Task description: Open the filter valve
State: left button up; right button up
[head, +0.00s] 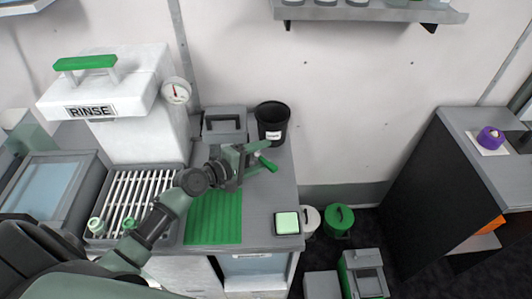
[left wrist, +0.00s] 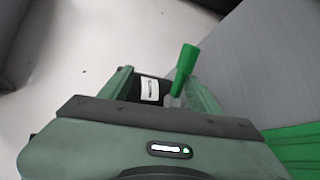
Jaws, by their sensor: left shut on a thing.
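My left gripper (head: 256,158) reaches over the counter from the left in the head view. It is shut on a part with a green handle (head: 267,163), which sticks out to the right past the fingers. In the left wrist view the green handle (left wrist: 186,62) rises from a short grey stem (left wrist: 174,99) between the two fingers (left wrist: 162,88). This looks like the filter valve's handle, but the valve body is mostly hidden by the gripper. I cannot tell how far the handle is turned. My right gripper is not in view.
A black bin (head: 272,117) with a white label stands just behind the gripper, beside a grey box (head: 224,122). A green ribbed mat (head: 214,222) lies below. The white RINSE unit (head: 139,128) and a slatted rack (head: 150,187) are left.

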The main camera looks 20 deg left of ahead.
pick_arm(q)
jog(key=v, duration=0.3)
jog(key=shift+s+r, duration=0.15)
jog(key=shift+s, duration=0.15)
jog(key=shift+c, duration=0.3)
